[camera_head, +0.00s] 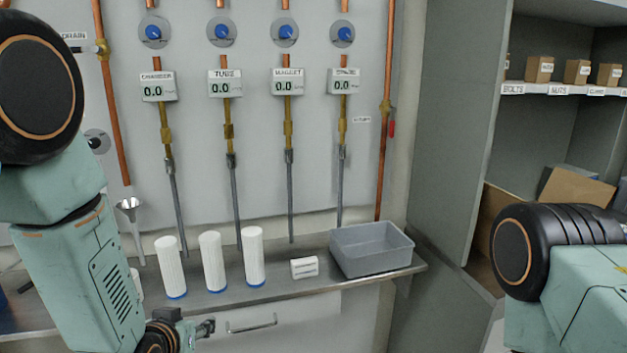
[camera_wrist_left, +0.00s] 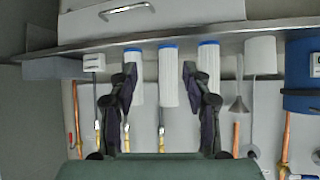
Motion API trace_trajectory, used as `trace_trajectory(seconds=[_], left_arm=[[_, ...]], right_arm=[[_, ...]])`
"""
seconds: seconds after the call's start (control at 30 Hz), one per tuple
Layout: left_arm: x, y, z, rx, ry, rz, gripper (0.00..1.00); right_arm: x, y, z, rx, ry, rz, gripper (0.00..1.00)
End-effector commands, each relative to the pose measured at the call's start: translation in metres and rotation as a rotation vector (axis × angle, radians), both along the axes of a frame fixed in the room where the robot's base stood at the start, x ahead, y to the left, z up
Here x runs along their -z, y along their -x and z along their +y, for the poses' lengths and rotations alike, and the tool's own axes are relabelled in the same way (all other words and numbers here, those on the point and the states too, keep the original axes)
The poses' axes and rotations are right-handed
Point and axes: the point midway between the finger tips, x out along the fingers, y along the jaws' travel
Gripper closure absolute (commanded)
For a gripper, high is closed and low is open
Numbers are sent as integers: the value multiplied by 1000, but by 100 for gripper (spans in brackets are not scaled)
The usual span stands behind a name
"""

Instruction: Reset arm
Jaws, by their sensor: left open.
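My left arm comes down the left side of the head view, and its gripper (camera_head: 207,327) is low in front of the shelf's front edge. In the left wrist view, which shows the scene upside down, the left gripper (camera_wrist_left: 160,80) has its two dark fingers apart with nothing held. White ribbed cylinders with blue bases (camera_head: 212,262) stand upright on the metal shelf (camera_head: 290,290), beyond the fingers. My right arm shows only as a link at the lower right; its gripper is out of view.
A grey bin (camera_head: 371,249) and a small white block (camera_head: 304,267) sit on the shelf's right part. A funnel (camera_head: 129,207) is at the left. Gauges, copper pipes and hoses line the wall. A cabinet with small boxes (camera_head: 539,69) stands at right.

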Motion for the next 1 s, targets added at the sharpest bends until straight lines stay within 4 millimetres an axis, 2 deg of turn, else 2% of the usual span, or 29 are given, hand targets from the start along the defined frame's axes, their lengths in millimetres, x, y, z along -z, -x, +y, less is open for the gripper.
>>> trace_trajectory(seconds=[0.03, 0.1, 0.17, 0.3, 0.5, 0.6, 0.7, 0.8, 1.0], left_arm=[[33, 24, 1, -1, 2, 84, 51], [68, 55, 1, -1, 4, 191, 51], [95, 83, 2, -2, 8, 280, 51], [153, 156, 2, -4, 16, 489, 51], [217, 267, 2, -11, 29, 773, 51], [237, 311, 2, -16, 35, 874, 51], [253, 339, 2, -22, 38, 936, 51], [260, 352, 2, -24, 39, 965, 51], [260, 354, 2, -24, 38, 971, 51]], right_arm=[[7, 0, 0, 0, 0, 0, 60], [11, 0, 0, 0, 0, 0, 60], [16, 0, 0, 0, 0, 0, 60], [26, 0, 0, 0, 0, 1, 60], [43, 0, 0, 0, 0, 1, 60], [51, 0, 0, 0, 0, 1, 60], [57, 0, 0, 0, 0, 1, 60], [59, 1, 0, 0, 0, 1, 60], [58, 0, 0, 0, 0, 1, 60]])
